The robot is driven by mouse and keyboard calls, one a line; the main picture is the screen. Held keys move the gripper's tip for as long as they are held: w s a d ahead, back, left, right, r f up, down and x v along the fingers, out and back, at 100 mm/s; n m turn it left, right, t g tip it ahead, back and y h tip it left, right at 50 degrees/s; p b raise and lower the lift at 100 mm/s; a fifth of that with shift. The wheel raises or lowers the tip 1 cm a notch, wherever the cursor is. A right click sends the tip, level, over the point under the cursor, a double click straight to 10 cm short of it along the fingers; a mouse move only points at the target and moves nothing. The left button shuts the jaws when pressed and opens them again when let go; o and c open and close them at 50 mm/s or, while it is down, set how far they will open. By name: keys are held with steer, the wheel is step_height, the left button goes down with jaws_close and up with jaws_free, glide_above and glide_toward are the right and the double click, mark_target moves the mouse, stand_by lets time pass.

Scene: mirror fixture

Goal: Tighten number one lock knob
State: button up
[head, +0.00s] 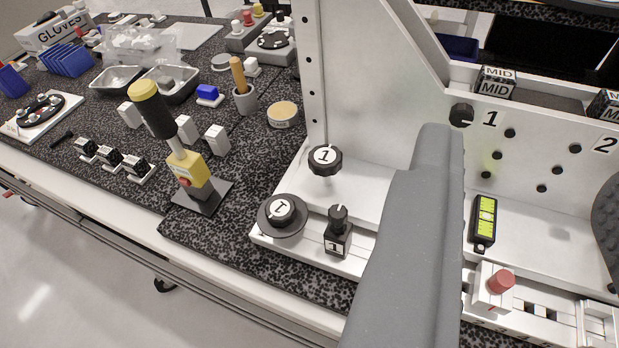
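Several black knobs show near number 1 marks. A lobed knob (325,159) with a white 1 on top sits on a thin stem above the fixture's white base. In front of it is a round black dial (283,213) with a white mark on its cap. Beside the dial, a small knob (338,217) with a pointer line stands on a black block labelled 1. Another black knob (461,114) is on the upright panel beside a printed 1. I cannot tell which is the lock knob. My gripper (525,175) has its grey fingers wide apart, nothing between them, right of the knobs.
A yellow-and-black handled tool (170,135) stands at the left. A yellow-green level (485,220) and a red button (501,282) are on the fixture at right. A white upright plate (365,80) rises behind the knobs. Trays and small boxes fill the back left.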

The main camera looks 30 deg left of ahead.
steer(key=shift+a, duration=0.15)
steer(key=o, duration=0.4)
steer(key=shift+c, duration=0.2)
steer(key=shift+o, duration=0.5)
steer(key=shift+w+a+r, duration=0.15)
steer(key=shift+w, duration=0.05)
steer(key=w+a+f+n+g+y+p, duration=0.2)
steer(key=w+a+n+g+y+p, duration=0.35)
steer(key=w+n+p, duration=0.7)
steer(key=n+g+h+p, duration=0.2)
steer(key=n+g+p, duration=1)
steer(key=p, duration=0.7)
glide_above(281, 207)
steer(key=w+d, duration=0.3)
steer(key=d, duration=0.2)
step_height(281, 207, down, 9)
steer(key=x, duration=1.3)
steer(key=shift+s+a+f, duration=0.1)
steer(key=shift+s+a, duration=0.1)
steer(key=shift+a, duration=0.05)
